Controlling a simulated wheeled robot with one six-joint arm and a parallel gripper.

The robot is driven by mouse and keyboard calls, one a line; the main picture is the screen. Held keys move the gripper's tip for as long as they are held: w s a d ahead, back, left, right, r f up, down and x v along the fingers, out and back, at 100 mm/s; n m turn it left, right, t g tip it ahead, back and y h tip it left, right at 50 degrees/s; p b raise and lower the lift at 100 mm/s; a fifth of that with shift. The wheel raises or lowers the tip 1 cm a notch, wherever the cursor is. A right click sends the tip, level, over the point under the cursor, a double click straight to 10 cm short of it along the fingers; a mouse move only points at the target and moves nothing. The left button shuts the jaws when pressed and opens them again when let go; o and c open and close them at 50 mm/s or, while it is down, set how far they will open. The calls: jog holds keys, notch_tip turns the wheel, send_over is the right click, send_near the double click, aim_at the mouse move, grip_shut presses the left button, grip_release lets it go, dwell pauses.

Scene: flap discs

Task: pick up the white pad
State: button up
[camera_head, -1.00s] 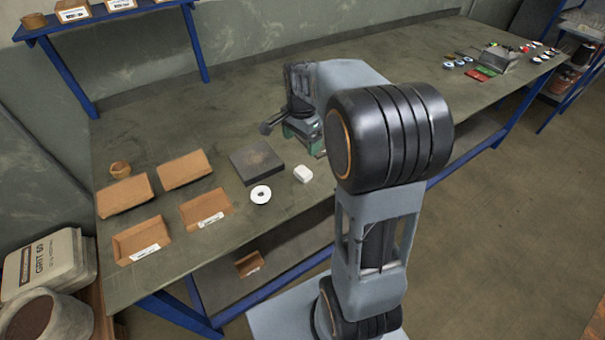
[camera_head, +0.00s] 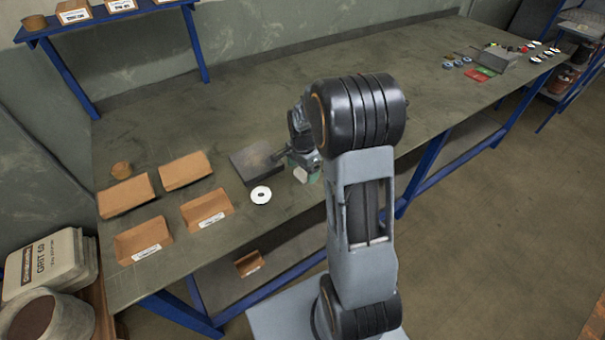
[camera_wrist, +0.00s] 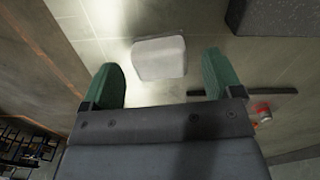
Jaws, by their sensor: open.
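The white pad (camera_head: 301,175) lies on the workbench (camera_head: 250,105) near its front edge, partly hidden by my gripper in the head view. In the wrist view the white pad (camera_wrist: 159,58) is a pale rounded block, ahead of and between the green fingers. My gripper (camera_wrist: 164,75) is open and empty. In the head view my gripper (camera_head: 304,163) is over the pad's place, its fingers mostly hidden.
A dark grey block (camera_head: 250,163) lies left of the pad, and a white disc (camera_head: 260,195) in front of it. Several open cardboard boxes (camera_head: 208,211) stand further left. Bare bench lies behind. Small items and a red piece (camera_head: 481,75) lie far right.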

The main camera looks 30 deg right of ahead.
jog(key=shift+f, duration=0.95)
jog(key=shift+c, duration=0.5)
jog(key=c, duration=0.9)
